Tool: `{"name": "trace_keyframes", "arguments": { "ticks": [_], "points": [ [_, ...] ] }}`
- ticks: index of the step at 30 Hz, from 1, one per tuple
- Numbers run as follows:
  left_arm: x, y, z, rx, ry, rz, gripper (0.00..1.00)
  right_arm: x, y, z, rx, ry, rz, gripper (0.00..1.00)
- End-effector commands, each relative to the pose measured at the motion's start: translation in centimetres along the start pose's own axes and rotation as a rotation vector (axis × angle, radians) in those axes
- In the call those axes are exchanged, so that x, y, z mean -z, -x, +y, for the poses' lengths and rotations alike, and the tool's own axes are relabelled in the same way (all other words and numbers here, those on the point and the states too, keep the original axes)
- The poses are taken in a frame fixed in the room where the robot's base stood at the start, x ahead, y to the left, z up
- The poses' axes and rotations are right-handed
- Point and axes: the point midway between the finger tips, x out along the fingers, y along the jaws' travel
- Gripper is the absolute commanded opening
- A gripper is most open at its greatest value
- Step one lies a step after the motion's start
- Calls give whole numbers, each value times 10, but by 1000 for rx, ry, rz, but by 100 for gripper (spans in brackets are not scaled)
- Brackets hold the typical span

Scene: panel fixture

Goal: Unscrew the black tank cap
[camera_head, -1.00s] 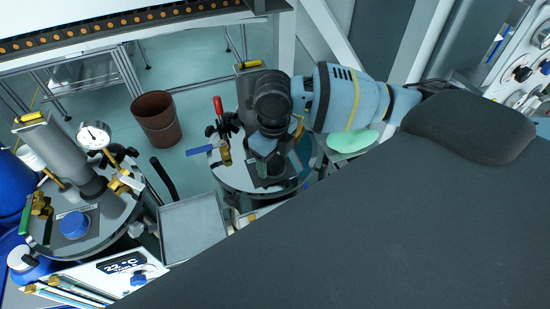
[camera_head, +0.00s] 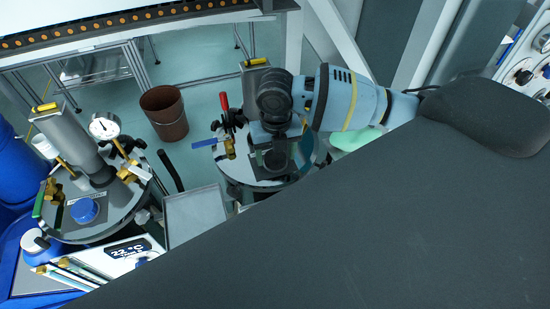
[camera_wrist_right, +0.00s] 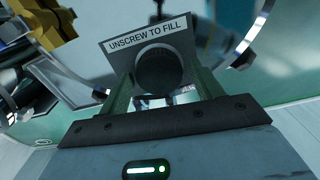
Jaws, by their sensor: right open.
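The black tank cap (camera_wrist_right: 158,68) is round and ridged, in front of the sign "UNSCREW TO FILL" (camera_wrist_right: 148,35) in the right wrist view. My right gripper (camera_wrist_right: 161,85) is open, with one green finger on each side of the cap. A gap shows between the cap and the fingers at the palm end; I cannot tell whether the tips touch it. In the head view my right gripper (camera_head: 274,150) hangs over the lid of the right tank (camera_head: 240,170), and the cap cannot be made out beneath it. My left gripper is not in view.
On the right tank, a blue-handled valve (camera_head: 208,143) and a red lever (camera_head: 224,101) stand close left of my gripper. The left tank has a blue cap (camera_head: 85,210) and a gauge (camera_head: 104,126). A grey tray (camera_head: 195,214) lies between the tanks. A brown bin (camera_head: 164,113) stands behind.

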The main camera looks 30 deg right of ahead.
Motion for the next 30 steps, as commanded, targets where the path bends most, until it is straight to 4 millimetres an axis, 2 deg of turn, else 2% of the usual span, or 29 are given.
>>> {"name": "trace_keyframes", "arguments": {
  "ticks": [3,12,19,28,30],
  "points": [
    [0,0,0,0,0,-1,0,0,0,0,0,-35,1,65],
    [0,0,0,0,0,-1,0,0,0,1,-1,-285,0,65],
    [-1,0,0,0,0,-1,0,0,0,0,0,-298,0,65],
    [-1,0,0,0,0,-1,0,0,0,0,0,-297,0,26],
    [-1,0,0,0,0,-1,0,0,0,0,0,-297,0,24]
  ]
}}
